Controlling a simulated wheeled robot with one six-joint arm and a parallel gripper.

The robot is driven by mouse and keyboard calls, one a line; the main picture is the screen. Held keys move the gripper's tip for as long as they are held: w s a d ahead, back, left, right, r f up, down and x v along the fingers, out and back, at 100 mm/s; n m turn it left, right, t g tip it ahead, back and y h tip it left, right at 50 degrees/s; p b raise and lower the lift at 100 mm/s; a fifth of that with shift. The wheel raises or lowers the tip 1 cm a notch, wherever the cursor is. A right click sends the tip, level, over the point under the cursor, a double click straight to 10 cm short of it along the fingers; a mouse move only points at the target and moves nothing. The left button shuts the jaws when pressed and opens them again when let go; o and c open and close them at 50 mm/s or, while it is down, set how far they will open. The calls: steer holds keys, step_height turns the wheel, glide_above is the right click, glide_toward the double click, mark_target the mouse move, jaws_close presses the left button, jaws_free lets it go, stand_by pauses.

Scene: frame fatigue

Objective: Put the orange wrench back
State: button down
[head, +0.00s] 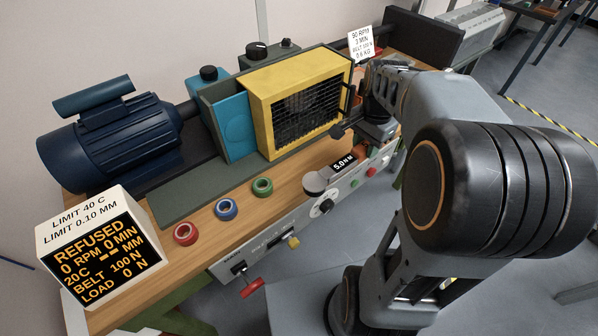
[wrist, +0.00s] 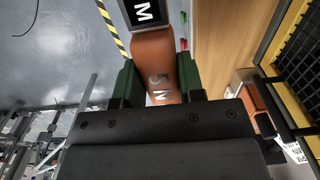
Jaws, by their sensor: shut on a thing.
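My gripper (wrist: 157,82) is shut on the orange wrench (wrist: 154,62); its green pads press both sides of the orange handle, which is marked 5 NM. In the head view the wrench's dark display (head: 344,163) reads 5.0 NM, and a round grey part (head: 316,181) is at its left end, above the bench's front edge. Some of the orange handle (head: 362,151) shows beside my gripper (head: 372,135), whose fingertips are mostly hidden. I cannot tell whether the wrench touches the bench.
A yellow guard (head: 297,100) with black mesh stands behind the wrench. A blue motor (head: 110,140) is at left. Red (head: 185,233), blue (head: 225,208) and green (head: 262,186) rings lie on the wooden bench. A display box (head: 95,255) reads REFUSED. Buttons line the front panel.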

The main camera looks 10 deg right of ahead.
steer(key=w+f+p, duration=0.1)
steer(key=w+f, duration=0.3)
steer(key=w, duration=0.4)
glide_above(336, 150)
steer(key=s, duration=0.1)
step_height(336, 150, down, 5)
steer(key=shift+s+r, duration=0.15)
steer(key=shift+r, duration=0.05)
steer(key=f, duration=0.1)
steer(key=w+f, duration=0.1)
steer(key=f, duration=0.1)
steer(key=shift+f+p, duration=0.15)
steer(key=shift+p, duration=0.25)
steer(key=shift+f, duration=0.35)
steer(key=shift+f, duration=0.2)
steer(key=c, duration=1.2)
jaws_free()
steer(key=shift+f, duration=0.1)
steer(key=o, duration=0.5)
steer(key=shift+c, duration=0.2)
